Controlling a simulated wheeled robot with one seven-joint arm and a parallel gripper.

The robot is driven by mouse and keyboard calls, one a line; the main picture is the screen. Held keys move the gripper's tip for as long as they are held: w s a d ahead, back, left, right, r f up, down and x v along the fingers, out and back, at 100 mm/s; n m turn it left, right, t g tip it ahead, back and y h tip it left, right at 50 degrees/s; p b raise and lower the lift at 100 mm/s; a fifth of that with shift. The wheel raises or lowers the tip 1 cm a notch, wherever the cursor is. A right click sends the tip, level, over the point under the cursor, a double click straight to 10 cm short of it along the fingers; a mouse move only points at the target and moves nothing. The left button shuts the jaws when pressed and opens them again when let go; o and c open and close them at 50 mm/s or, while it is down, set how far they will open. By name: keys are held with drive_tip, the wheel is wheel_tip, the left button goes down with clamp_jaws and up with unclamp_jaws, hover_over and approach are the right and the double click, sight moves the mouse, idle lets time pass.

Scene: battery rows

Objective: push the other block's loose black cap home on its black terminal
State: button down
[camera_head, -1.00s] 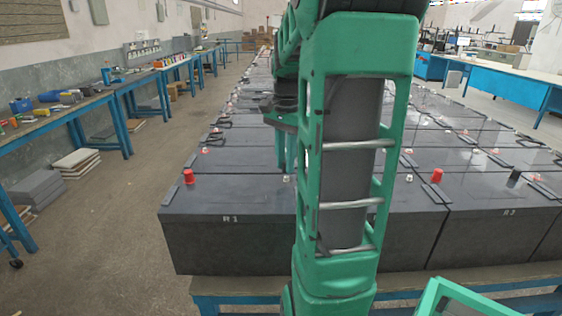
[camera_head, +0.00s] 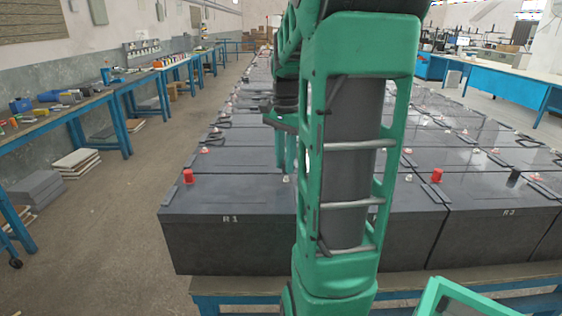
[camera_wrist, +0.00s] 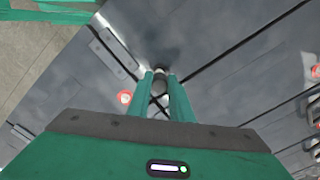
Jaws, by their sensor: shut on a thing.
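My gripper (camera_wrist: 161,78) points down over a dark block's top, its two green fingers close together. It is shut on a small dark piece (camera_wrist: 160,83), which looks like the black cap; the fingers hide much of it, and I cannot tell how it sits on the terminal. In the head view my gripper (camera_head: 283,168) is low over the block marked R1 (camera_head: 235,240), partly behind my arm. R1 has a red cap (camera_head: 188,176) at its left. A pale terminal (camera_head: 286,179) shows just by the fingertips. The block marked R3 (camera_head: 500,230) carries an upright black cap (camera_head: 514,177).
More dark blocks stand in rows behind. Workbenches (camera_head: 90,105) line the left wall, with open floor (camera_head: 130,220) between.

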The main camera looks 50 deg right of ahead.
drive_tip(key=shift+f, duration=1.4)
idle(1.7)
drive_tip(key=c, duration=1)
unclamp_jaws()
drive_tip(key=shift+r, duration=3.5)
